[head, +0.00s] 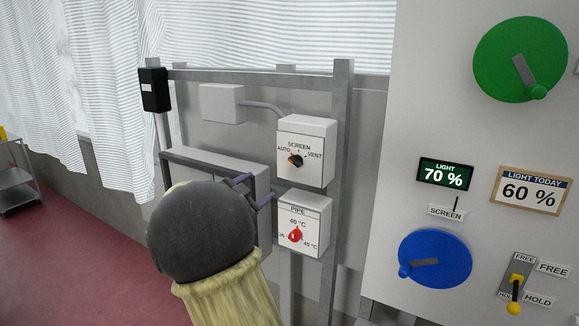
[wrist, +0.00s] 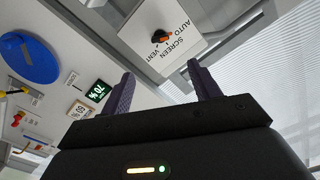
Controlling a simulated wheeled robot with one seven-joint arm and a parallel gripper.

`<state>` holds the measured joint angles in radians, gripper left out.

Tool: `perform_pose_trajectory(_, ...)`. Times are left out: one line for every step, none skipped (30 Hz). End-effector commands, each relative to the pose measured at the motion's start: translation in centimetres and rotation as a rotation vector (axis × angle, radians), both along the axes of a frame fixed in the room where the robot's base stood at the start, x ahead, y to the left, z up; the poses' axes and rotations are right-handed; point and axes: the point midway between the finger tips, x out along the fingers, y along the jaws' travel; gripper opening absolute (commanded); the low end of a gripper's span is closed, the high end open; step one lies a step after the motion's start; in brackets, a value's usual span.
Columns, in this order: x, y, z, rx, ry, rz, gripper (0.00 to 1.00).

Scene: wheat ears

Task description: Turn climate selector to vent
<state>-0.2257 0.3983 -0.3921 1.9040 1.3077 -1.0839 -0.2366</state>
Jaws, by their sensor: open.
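The climate selector is a small black knob with an orange pointer (head: 296,160) on a white box (head: 307,178) marked SCREEN, AUTO and VENT. In the head view the orange tip points left, on the AUTO side. In the wrist view the knob (wrist: 160,37) shows near the top, its orange end toward AUTO. My gripper (wrist: 159,69) is open and empty, with its dark fingers spread wide. The knob appears beyond the fingertips, apart from them.
A PIPE box with a red knob (head: 295,236) sits just below the SCREEN box. A metal post (head: 340,150) stands beside both. To the right, a pale panel carries a green dial (head: 520,55), a blue dial (head: 435,259) and a yellow FREE/HOLD lever (head: 515,293).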

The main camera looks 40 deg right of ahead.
Motion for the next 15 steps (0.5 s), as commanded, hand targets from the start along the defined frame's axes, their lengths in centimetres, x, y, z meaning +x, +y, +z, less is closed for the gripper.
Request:
perform_pose_trajectory(0.1, -0.4, 0.1, -0.001, 0.001, -0.003, 0.62)
perform_pose_trajectory(0.2, -0.6, 0.1, -0.001, 0.001, -0.003, 0.62)
perform_pose_trajectory(0.3, -1.0, 0.2, -0.002, 0.000, -0.003, 0.62)
perform_pose_trajectory(0.5, -1.3, 0.2, -0.002, 0.000, -0.002, 0.62)
perform_pose_trajectory(0.6, -1.7, 0.2, -0.002, 0.000, -0.002, 0.62)
perform_pose_trajectory(0.8, -2.3, 0.2, -0.002, 0.000, -0.003, 0.62)
perform_pose_trajectory(1.0, -2.7, 0.2, -0.001, 0.002, -0.004, 0.62)
perform_pose_trajectory(1.2, -3.2, 0.2, -0.001, 0.002, -0.002, 0.62)
perform_pose_trajectory(1.5, -3.8, 0.3, -0.002, 0.001, -0.003, 0.62)
perform_pose_trajectory(1.7, -4.3, 0.3, -0.003, 0.002, -0.003, 0.62)
perform_pose_trajectory(1.9, -4.8, 0.2, -0.001, 0.002, -0.003, 0.62)
perform_pose_trajectory(2.1, -5.5, 0.3, -0.001, 0.002, -0.003, 0.62)
perform_pose_trajectory(2.4, -6.0, 0.3, -0.002, 0.002, -0.003, 0.62)
perform_pose_trajectory(2.6, -6.5, 0.3, -0.002, 0.002, -0.002, 0.62)
perform_pose_trajectory(2.9, -7.1, 0.3, -0.002, 0.000, -0.002, 0.62)
